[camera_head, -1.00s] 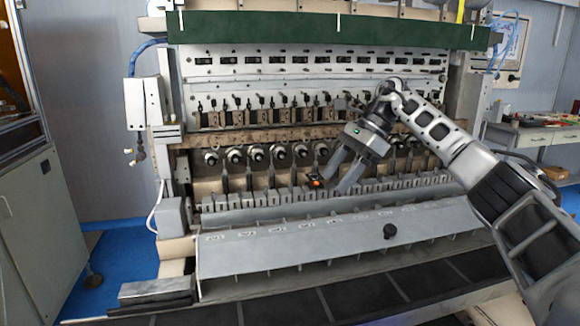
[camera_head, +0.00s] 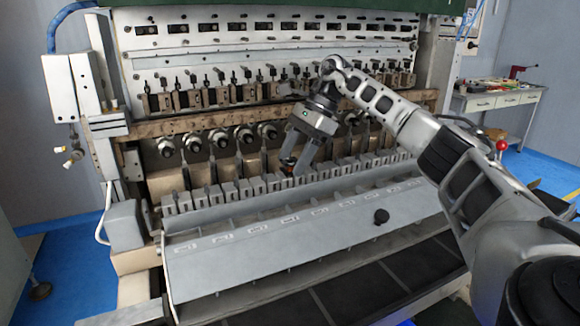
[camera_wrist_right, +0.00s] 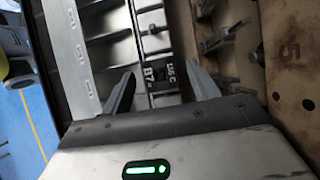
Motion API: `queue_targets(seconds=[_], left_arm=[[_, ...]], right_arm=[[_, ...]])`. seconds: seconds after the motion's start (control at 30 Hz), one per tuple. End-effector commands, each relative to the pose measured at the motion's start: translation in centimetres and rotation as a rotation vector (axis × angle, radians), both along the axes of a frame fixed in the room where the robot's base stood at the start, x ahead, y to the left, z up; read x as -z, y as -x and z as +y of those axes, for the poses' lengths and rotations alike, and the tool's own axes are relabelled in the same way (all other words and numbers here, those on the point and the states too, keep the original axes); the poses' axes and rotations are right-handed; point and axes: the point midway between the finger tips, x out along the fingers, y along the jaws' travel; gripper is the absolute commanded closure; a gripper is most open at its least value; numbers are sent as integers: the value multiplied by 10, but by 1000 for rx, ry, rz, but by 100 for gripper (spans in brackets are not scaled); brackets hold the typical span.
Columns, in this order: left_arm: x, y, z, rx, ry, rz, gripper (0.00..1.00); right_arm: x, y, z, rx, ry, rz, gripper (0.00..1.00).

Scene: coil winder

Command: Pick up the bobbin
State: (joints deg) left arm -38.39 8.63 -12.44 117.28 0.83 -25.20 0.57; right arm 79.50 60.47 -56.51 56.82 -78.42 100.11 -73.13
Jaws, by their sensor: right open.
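My right gripper (camera_head: 294,169) is open above the row of grey blocks on the coil winder (camera_head: 230,237). Its two fingers point down and to the left in the head view. In the right wrist view, my right gripper (camera_wrist_right: 160,74) has its fingers spread on either side of a small dark piece with white lettering (camera_wrist_right: 158,76), which looks like the bobbin but is not clear. The fingers look apart from it. My left gripper is out of view.
A row of round spindles (camera_head: 243,138) stands behind the blocks. A side table (camera_head: 500,100) with a red-topped lever is at the right. A pipe and box (camera_head: 74,86) stand at the left.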

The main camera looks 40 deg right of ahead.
Motion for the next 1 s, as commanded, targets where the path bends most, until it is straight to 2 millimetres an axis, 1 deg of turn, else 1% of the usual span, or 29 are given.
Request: queue_targets(seconds=[0.23, 0.27, 0.3, 0.37, 0.4, 0.77, 0.87, 1.0], left_arm=[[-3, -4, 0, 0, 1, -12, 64], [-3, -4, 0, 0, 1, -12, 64], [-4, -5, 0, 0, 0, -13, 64], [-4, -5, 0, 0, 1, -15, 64], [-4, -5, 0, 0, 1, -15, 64], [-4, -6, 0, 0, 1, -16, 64], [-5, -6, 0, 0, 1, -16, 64], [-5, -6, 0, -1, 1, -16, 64]], right_arm=[[2, 0, 1, 0, 0, 0, 40], [2, 0, 1, 0, 0, 0, 48], [2, 0, 1, 0, 0, 0, 59], [2, 0, 1, 0, 0, 0, 76], [2, 0, 1, 0, 0, 0, 87], [0, -1, 1, 0, -1, -2, 88], [-6, -1, 1, 1, -1, -4, 88], [-23, -1, 1, 0, -1, -5, 88]])
